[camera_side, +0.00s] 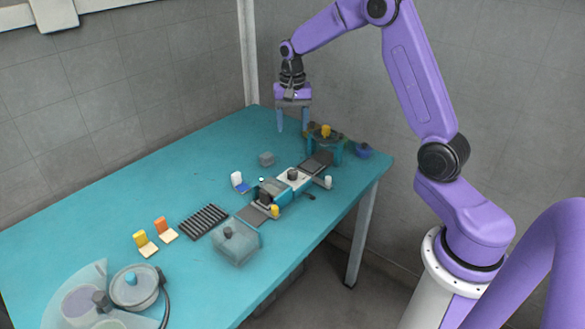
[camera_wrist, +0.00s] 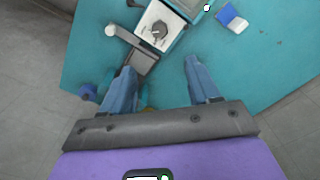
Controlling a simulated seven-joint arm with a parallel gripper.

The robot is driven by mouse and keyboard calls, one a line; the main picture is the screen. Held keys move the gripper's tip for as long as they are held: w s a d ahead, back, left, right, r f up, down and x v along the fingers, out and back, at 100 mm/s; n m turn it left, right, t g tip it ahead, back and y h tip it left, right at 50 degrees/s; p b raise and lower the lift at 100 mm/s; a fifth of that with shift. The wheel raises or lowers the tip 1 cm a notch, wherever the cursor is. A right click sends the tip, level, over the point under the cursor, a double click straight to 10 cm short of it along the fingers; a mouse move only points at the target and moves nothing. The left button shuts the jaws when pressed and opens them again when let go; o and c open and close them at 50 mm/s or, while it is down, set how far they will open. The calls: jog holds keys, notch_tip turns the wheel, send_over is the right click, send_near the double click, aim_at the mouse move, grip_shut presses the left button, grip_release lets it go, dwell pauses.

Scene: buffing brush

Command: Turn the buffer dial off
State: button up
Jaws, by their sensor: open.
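The buffer (camera_side: 270,190) is a teal machine with a white panel (camera_side: 301,181) in the middle of the table's right part. A dark round dial (camera_side: 292,174) sits on that panel. In the wrist view the dial (camera_wrist: 159,29) shows at the top centre with a small pale mark on it; I cannot tell its setting. My gripper (camera_side: 293,125) is open and empty, pointing down above the table's far end, behind the buffer and apart from the dial. In the wrist view its blue fingers (camera_wrist: 158,78) are spread below the dial.
A teal stand with a yellow knob (camera_side: 326,131) and a blue round piece (camera_side: 363,150) are near the gripper.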

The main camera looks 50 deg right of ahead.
aim_at(293, 171)
notch_tip(293, 171, down, 16)
jog(key=shift+r, duration=0.1)
dwell(0.4)
jog(key=c, duration=1)
